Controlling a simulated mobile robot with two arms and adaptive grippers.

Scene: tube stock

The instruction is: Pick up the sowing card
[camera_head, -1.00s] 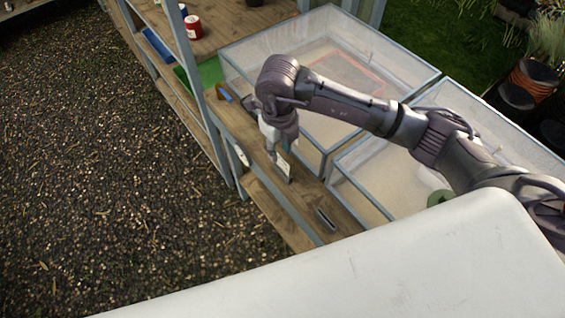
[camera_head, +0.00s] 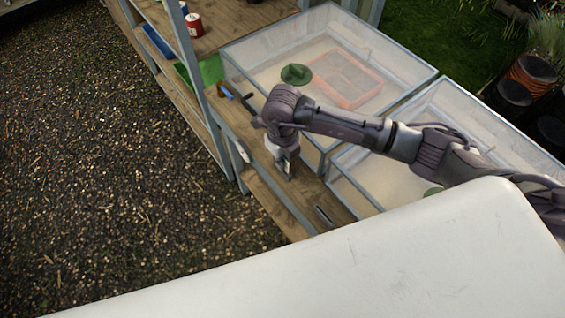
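My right gripper (camera_head: 286,170) points down at the narrow wooden shelf in front of the glass-sided boxes. Its fingers are small and dark here, and I cannot tell how far apart they are. A small pale patch shows at the fingertips; I cannot tell whether it is a card or part of the gripper. A small white piece (camera_head: 243,152), possibly the sowing card, is at the shelf's front edge, left of the gripper and apart from it. My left gripper is out of view.
A dark grey bar (camera_head: 324,215) lies on the wooden shelf (camera_head: 262,178). A blue-handled tool (camera_head: 226,91) lies at its far end. A glass-sided box (camera_head: 412,82) holds an orange tray (camera_head: 345,82) and a green object (camera_head: 296,74). A shelf post (camera_head: 192,75) stands left.

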